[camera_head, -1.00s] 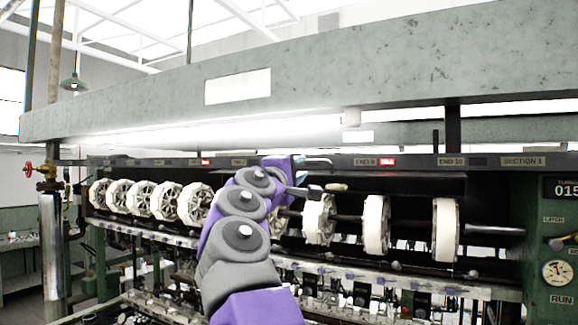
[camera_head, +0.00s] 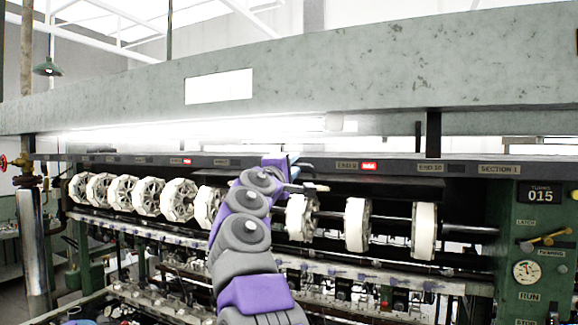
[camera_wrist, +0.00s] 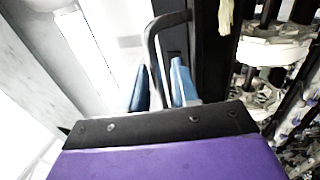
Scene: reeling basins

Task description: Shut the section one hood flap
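The long grey-green hood (camera_head: 330,80) spans the reeling machine in the head view, with a lit strip beneath it. Under it runs a dark rail (camera_head: 400,165) with end labels and a SECTION 1 plate (camera_head: 499,170) at its right. I cannot tell for sure which panel is the flap. My gripper (camera_head: 284,163) is at this rail, mostly hidden behind my own wrist. In the wrist view, a bent black handle (camera_wrist: 152,42) comes off a dark bar and passes between the blue fingers of my gripper (camera_wrist: 160,72). The fingers stand apart, with a gap beside the handle.
White reels (camera_head: 357,225) sit on a shaft below the rail, close under my arm. A small pale-ended lever (camera_head: 318,187) is right of my wrist. A green control panel (camera_head: 535,240) with latch, gauge and counter stands at the right. Pipes (camera_head: 30,230) stand at the left.

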